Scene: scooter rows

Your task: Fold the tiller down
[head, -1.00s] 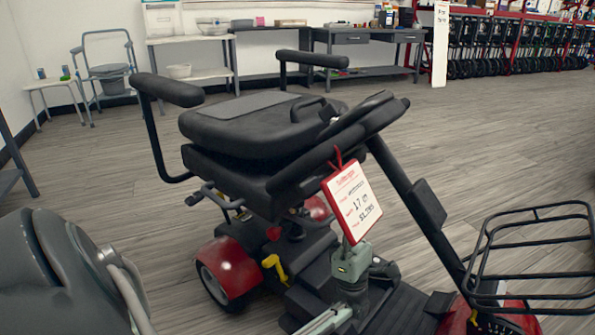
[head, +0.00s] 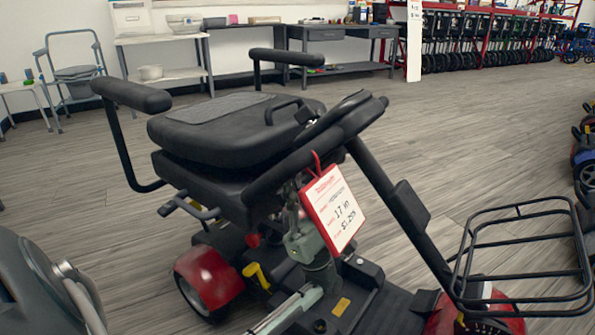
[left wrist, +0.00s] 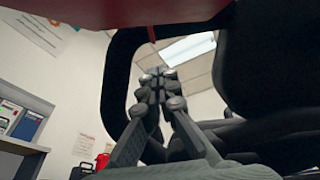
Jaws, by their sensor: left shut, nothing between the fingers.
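The scooter's black tiller (head: 390,190) rises from the front end and leans back, its handlebar (head: 345,112) close to the seat's front edge. A red-edged price tag (head: 335,208) hangs from it on a red loop. My left gripper (head: 303,238) is below the handlebar and beside the tag, pointing up; its fingertips are hard to make out there. In the left wrist view the left gripper's fingers (left wrist: 157,85) are closed together and empty, near a curved black bar (left wrist: 118,80). I cannot tell whether they touch it. My right gripper is not in view.
The black seat (head: 230,130) has two raised armrests (head: 130,95). A wire basket (head: 525,250) sticks out at the front right. A red rear fender (head: 208,275) and a yellow lever (head: 257,276) are low down. Open wood floor lies behind, with tables along the wall.

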